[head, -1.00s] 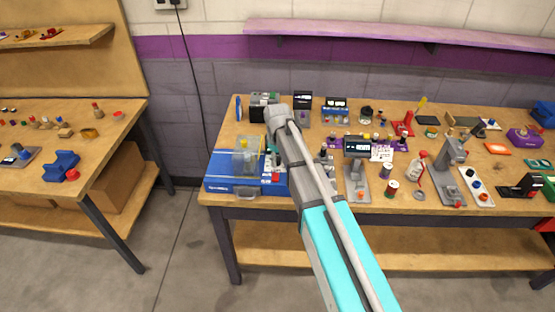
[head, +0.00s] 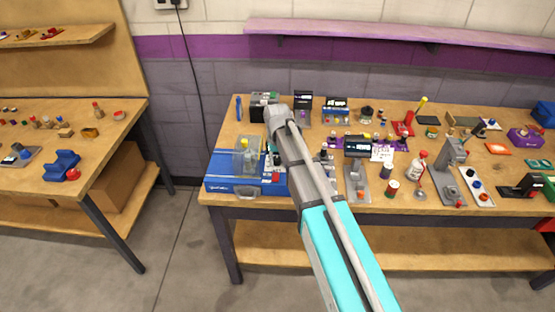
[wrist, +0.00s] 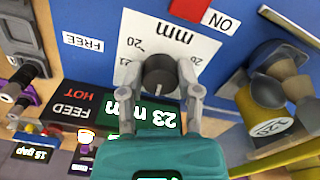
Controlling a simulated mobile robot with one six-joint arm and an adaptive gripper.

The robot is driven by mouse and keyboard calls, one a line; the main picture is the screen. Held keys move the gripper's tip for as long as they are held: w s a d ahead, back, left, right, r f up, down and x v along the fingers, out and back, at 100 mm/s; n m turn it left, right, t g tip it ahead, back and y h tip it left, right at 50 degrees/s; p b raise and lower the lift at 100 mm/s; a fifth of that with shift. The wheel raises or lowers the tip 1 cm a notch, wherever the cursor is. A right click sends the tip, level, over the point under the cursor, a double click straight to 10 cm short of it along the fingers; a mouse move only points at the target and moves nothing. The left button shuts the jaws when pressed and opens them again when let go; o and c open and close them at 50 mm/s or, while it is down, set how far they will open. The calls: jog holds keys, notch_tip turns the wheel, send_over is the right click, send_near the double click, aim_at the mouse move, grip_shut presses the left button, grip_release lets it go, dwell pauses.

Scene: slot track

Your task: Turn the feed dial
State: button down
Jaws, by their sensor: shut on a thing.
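The feed dial (wrist: 159,74) is a dark round knob on a white scale plate (wrist: 190,38) marked "mm" and "20" in the wrist view. My gripper (wrist: 160,88) has one finger on each side of the knob and is shut on it. A dark panel marked FEED and HOT with a display (wrist: 158,119) that reads "23 mm" is beside it, upside down in the picture. In the head view the blue machine (head: 222,186) stands at the left front of the bench; my arm hides the dial there.
In the wrist view a red ON switch (wrist: 190,9) and a FREE label (wrist: 83,42) lie close to the dial. A yellow and grey part marked 120 (wrist: 262,93) is at the right. Many small tools and devices crowd the bench (head: 330,205).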

jog(key=shift+m, duration=0.6)
jog(key=shift+c, duration=1.5)
grip_release()
jog(key=shift+n, duration=0.4)
